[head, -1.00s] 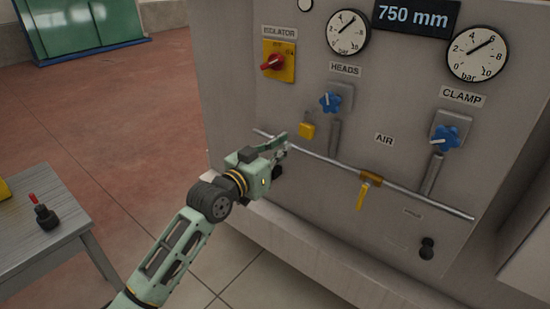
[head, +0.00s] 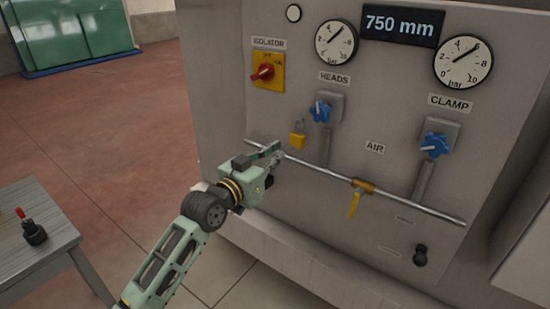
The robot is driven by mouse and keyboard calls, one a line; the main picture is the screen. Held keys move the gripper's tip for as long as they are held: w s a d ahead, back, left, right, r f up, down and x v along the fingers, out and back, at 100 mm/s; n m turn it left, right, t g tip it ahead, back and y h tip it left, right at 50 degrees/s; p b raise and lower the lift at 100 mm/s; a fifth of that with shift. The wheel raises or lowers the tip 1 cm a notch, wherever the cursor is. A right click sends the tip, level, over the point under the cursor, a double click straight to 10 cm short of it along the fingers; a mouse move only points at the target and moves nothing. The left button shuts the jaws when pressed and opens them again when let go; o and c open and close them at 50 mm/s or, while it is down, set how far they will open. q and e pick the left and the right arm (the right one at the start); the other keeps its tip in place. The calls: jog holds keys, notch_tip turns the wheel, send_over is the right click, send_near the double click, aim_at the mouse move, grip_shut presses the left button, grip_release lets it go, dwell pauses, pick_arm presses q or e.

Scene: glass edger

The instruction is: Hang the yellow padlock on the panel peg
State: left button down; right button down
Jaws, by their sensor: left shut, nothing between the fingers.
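The yellow padlock (head: 297,141) hangs upright against the grey machine panel (head: 385,185), below the isolator and left of the blue HEADS knob. Its shackle shows above the body. The peg itself is too small to make out. My left gripper (head: 276,152) is just below and left of the padlock, close to the horizontal pipe. It is shut and empty, and looks apart from the padlock. My right gripper is not in view.
A horizontal pipe (head: 410,206) with a yellow-handled valve (head: 355,204) crosses the panel. The red isolator switch (head: 263,73) and blue knobs (head: 436,145) stick out. A grey table (head: 40,225) with a small red-tipped joystick (head: 32,228) stands at left. Floor between is clear.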

aim_at(295, 142)
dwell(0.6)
pick_arm(q)
jog(key=shift+w, duration=0.1)
jog(key=shift+b+x, duration=1.6)
jog(key=shift+x, duration=0.95)
jog(key=shift+b+x, duration=1.35)
jog(key=shift+x, duration=0.3)
jog(key=shift+p+v, duration=1.35)
jog(key=shift+v, duration=0.25)
dwell(0.6)
